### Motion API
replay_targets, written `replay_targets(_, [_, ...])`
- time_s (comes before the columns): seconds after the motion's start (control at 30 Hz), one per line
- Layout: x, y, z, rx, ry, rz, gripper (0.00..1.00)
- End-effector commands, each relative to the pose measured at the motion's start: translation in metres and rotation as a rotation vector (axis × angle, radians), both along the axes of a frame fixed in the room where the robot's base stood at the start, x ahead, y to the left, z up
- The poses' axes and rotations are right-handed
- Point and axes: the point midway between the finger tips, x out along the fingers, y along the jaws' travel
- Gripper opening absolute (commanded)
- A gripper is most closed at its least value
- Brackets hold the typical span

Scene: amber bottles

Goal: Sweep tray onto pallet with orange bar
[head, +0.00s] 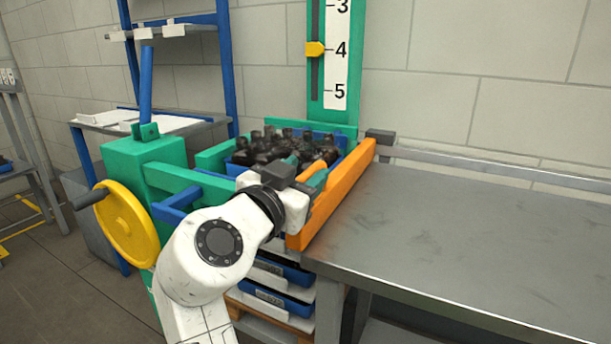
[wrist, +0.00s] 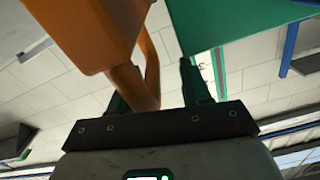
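A blue tray (head: 349,142) full of dark bottles (head: 285,148) sits at the end of the steel table, behind my wrist. The long orange bar (head: 345,190) stands along the tray's right side; its large orange body also shows in the wrist view (wrist: 85,35). My gripper (head: 303,172) is at the bar's left side. In the wrist view its green fingers (wrist: 160,88) are spread, with an orange handle (wrist: 138,85) close to the left finger and a gap to the right one. A wooden pallet (head: 262,316) lies low under blue trays (head: 285,272). My arm hides part of the stack.
A green frame with a yellow handwheel (head: 125,225) stands at left. A green post (head: 356,60) with a number scale and yellow pointer (head: 316,49) rises behind the tray. The steel table (head: 440,240) is clear to the right; a rail runs along its back.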

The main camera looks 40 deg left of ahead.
Motion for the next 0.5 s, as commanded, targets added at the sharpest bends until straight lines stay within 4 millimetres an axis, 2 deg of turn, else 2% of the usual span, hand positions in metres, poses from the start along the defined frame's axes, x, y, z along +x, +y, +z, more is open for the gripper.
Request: replay_targets(0.5, [0.0003,-0.0011,-0.0022,-0.003,0.002,-0.004,0.44])
